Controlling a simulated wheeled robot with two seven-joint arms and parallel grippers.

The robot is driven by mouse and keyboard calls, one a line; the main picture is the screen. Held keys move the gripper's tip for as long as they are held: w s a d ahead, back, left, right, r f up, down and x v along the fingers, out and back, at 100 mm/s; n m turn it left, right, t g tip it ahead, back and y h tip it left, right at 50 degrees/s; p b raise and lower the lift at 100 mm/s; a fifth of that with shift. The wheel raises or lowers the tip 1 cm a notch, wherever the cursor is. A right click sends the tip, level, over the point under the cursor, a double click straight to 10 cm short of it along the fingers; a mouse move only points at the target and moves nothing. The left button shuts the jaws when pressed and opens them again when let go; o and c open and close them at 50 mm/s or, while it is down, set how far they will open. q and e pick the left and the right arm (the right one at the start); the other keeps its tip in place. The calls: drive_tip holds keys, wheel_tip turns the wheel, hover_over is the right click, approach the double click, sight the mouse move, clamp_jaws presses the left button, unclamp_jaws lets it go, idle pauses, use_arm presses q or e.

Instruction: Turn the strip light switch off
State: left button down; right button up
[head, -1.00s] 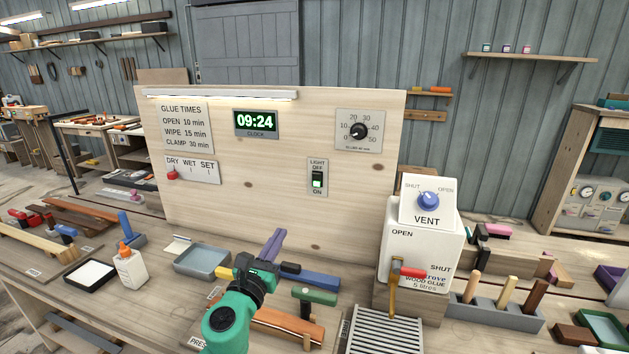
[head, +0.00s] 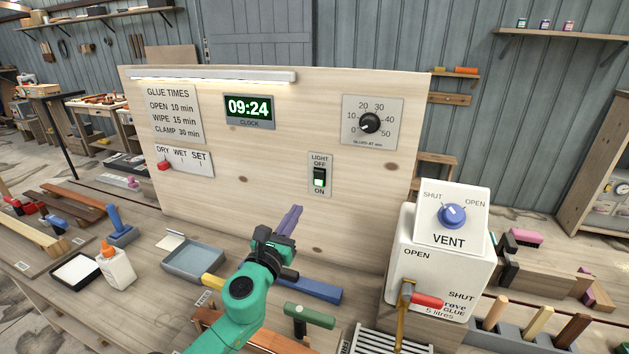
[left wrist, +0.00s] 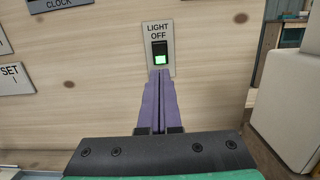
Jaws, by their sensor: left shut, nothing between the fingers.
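The light switch (head: 319,178) is a black rocker on a grey plate, marked OFF above and ON below, on the upright wooden panel. Its lower part glows green, next to ON. In the left wrist view the switch (left wrist: 160,53) is straight ahead, above the fingertips, and ON is hidden. The strip light (head: 213,77) along the panel's top edge is lit. My left gripper (head: 297,208) has purple fingers, shut and empty, below and left of the switch in the head view. The fingers also show in the left wrist view (left wrist: 160,76). My right gripper is not in view.
On the panel are a clock (head: 249,110), a dial (head: 370,123) and a DRY/WET/SET slider (head: 163,166). A white glue container (head: 440,270) with a VENT knob stands at the right. A grey tray (head: 193,259) and tools lie on the bench below.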

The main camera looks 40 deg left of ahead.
use_arm(q)
drive_tip(key=p, duration=0.2)
approach(319, 175)
drive_tip(key=x, duration=0.6)
drive_tip(key=shift+w+a, duration=0.2)
drive_tip(key=shift+w, duration=0.25)
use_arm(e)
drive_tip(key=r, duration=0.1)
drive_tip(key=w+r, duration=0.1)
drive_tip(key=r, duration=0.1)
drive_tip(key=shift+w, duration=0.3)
use_arm(q)
drive_tip(key=shift+s, duration=0.1)
